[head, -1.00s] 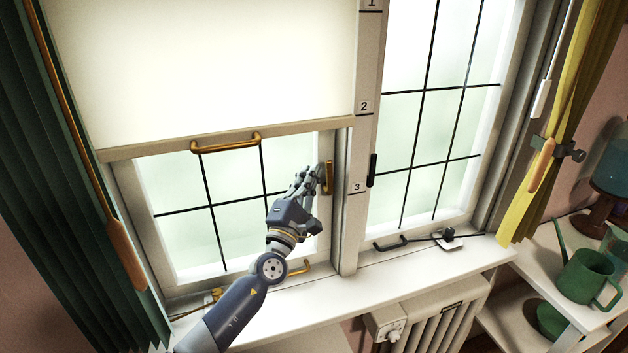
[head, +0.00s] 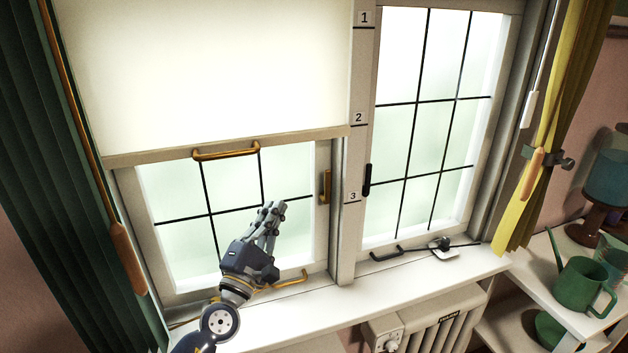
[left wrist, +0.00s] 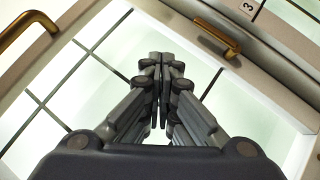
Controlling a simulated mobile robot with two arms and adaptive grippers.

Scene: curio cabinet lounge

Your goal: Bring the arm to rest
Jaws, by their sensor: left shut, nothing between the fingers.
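My left gripper (head: 272,210) is shut and empty in front of the lower part of the left window (head: 180,238). Its fingers point up and slightly right in the head view. The left wrist view shows the closed fingertips (left wrist: 160,60) together, with window panes behind them. A brass handle (head: 325,187) on the window's right frame stands to the right of the gripper, apart from it. It also shows in the left wrist view (left wrist: 216,36). My right gripper is not in view.
A roller blind (head: 210,75) with a brass bar handle (head: 226,153) covers the upper left window. Green and yellow curtains (head: 555,130) flank the windows. A green watering can (head: 580,288) stands on the right shelf.

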